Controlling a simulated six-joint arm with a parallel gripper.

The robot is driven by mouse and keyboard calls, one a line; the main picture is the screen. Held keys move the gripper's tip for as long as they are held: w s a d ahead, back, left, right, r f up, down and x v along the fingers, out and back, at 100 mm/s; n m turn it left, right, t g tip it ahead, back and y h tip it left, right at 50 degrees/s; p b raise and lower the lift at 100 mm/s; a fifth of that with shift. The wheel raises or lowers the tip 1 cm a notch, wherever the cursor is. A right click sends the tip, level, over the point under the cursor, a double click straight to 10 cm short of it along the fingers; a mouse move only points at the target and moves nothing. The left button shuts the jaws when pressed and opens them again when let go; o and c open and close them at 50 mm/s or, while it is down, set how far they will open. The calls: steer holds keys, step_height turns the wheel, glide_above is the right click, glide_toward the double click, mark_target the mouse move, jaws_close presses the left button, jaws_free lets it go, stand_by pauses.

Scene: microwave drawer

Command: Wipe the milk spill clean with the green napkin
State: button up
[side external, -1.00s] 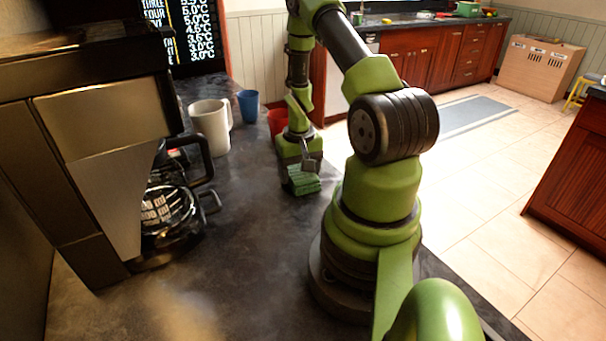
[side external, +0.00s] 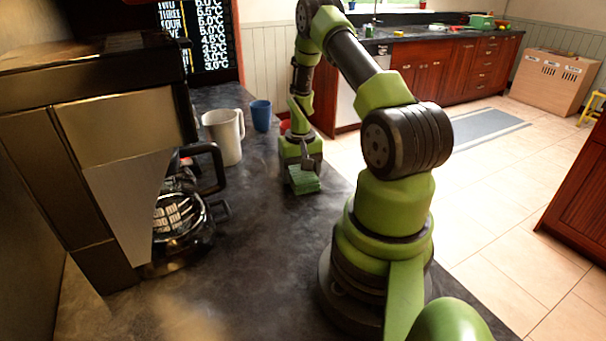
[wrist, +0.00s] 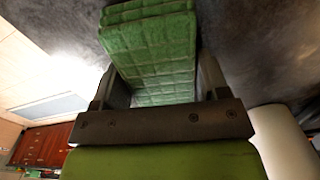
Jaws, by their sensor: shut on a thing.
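The green napkin (side external: 304,181) is a folded, quilted cloth low over the dark counter. My gripper (side external: 307,163) points down and is shut on it. In the wrist view the napkin (wrist: 150,52) fills the space between the two fingers of my gripper (wrist: 158,80) and reaches past them. I cannot tell whether the napkin touches the counter. I cannot make out a milk spill in either view; it may be under the napkin or hidden by my arm.
A white mug (side external: 223,137) and a blue cup (side external: 261,115) stand left of my gripper. A red cup (side external: 285,126) is mostly hidden behind my arm. A coffee machine (side external: 115,130) with a glass pot (side external: 181,222) stands at the left. The counter (side external: 262,235) in front is clear.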

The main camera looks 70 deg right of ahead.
mark_target(311, 180)
steer(key=shift+w+d+f, duration=0.1)
steer(key=shift+w+d, duration=1.45)
steer(key=shift+s+a+f, duration=0.1)
steer(key=shift+s+a, duration=1.3)
steer(key=shift+s+a+r, duration=0.15)
steer(key=shift+s+a, duration=0.8)
steer(key=shift+s, duration=0.05)
steer(key=shift+s+a+r, duration=0.1)
steer(key=shift+s+a, duration=0.85)
steer(key=shift+s+a+f, duration=0.15)
steer(key=shift+s+a, duration=1.45)
steer(key=shift+a, duration=0.05)
step_height(311, 180, up, 8)
